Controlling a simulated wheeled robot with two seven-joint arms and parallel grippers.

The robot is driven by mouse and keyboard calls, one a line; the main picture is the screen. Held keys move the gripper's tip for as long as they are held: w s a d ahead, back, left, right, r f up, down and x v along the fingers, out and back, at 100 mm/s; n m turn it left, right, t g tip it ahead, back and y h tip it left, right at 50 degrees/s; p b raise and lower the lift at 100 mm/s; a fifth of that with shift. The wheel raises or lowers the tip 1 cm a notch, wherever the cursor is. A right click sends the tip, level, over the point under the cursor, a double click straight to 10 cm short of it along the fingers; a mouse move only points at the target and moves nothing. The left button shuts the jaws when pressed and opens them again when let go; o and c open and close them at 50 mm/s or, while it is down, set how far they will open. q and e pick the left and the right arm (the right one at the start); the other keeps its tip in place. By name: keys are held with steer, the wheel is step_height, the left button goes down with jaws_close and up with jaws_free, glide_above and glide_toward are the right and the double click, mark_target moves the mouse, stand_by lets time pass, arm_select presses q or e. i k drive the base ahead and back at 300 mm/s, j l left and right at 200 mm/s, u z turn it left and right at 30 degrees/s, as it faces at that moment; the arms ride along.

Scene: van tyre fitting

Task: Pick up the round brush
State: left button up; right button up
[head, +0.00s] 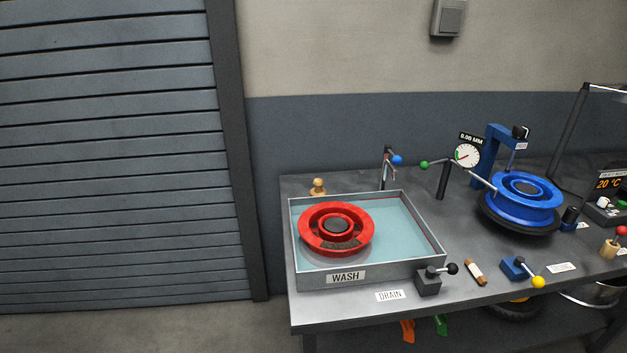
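A small tan wooden piece with a rounded knob (318,187) stands upright at the back left of the bench, just behind the wash basin. It looks like the round brush, though its bristles cannot be made out and the basin rim hides its foot. Neither of my grippers is in the head view.
The grey bench (455,295) carries a water-filled wash basin (312,279) with a red wheel rim (312,238) in it.

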mark_target(317, 191)
steer(key=i+j, duration=0.3)
steer(key=i+j+z, duration=0.15)
steer(key=i+j, duration=0.35)
steer(key=j, duration=0.15)
steer(key=i+j+z, duration=0.15)
steer(key=i+j, duration=0.35)
steer(key=j, duration=0.25)
steer(key=i+j+z, duration=0.15)
steer(key=i+j, duration=0.35)
steer(key=j, duration=0.25)
steer(key=z, duration=0.05)
